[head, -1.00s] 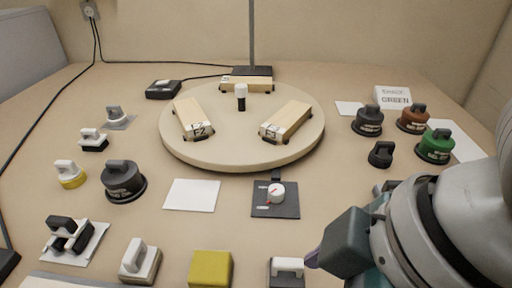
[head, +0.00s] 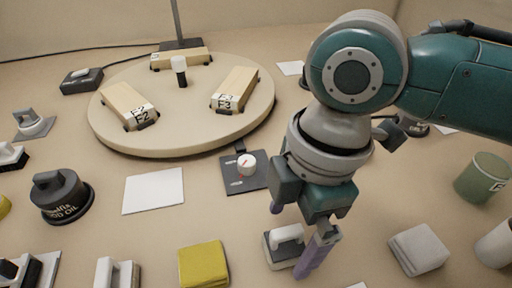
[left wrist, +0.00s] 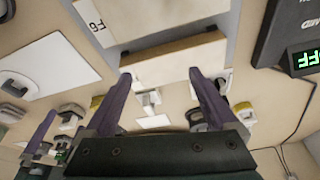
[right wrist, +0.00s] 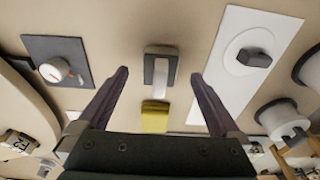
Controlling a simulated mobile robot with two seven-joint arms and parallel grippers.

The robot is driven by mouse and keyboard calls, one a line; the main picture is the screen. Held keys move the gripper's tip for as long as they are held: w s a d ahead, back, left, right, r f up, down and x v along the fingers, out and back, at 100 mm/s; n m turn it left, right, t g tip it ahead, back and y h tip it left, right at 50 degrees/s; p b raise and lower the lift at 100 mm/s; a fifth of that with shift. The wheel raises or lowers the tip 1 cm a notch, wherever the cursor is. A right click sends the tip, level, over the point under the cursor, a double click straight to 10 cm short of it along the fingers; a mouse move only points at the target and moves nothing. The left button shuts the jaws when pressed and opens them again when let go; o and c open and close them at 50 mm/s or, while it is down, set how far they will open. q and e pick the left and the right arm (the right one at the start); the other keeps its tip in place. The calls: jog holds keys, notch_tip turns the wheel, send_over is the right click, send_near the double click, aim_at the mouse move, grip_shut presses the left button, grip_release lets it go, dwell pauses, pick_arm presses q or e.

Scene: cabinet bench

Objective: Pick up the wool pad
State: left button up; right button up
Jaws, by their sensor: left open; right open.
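A block with a white handle and a dark grey base (head: 284,246) lies on the bench in the head view. It also shows between my right fingers in the right wrist view (right wrist: 160,70). It appears to be the wool pad, though no label on it is readable. My right gripper (head: 292,240) is open above it, fingers to either side, not closed on it. It also shows in the right wrist view (right wrist: 157,95). My left gripper (left wrist: 160,100) is open and empty in the left wrist view; it is outside the head view.
A yellow pad (head: 203,265) lies left of the block, a pale grey pad (head: 418,249) right. A dial plate (head: 240,180) is behind it. A round turntable (head: 190,130) carries wooden blocks. A white card (head: 153,190) lies in front of the turntable.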

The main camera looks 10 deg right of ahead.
aim_at(287, 230)
pick_arm(q)
jog(key=shift+f, duration=0.55)
pick_arm(e)
jog(key=f, duration=0.2)
jog(key=shift+a+f, duration=0.2)
jog(key=shift+f, duration=0.1)
pick_arm(q)
jog(key=shift+a, duration=0.15)
pick_arm(e)
jog(key=c, duration=1.4)
jog(key=shift+c, duration=0.2)
pick_arm(q)
jog(key=shift+r, duration=0.1)
pick_arm(e)
jog(key=shift+r, duration=0.15)
pick_arm(q)
notch_tip(287, 230, up, 6)
jog(key=p, duration=0.5)
jog(key=shift+p, duration=0.4)
pick_arm(e)
notch_tip(287, 230, up, 20)
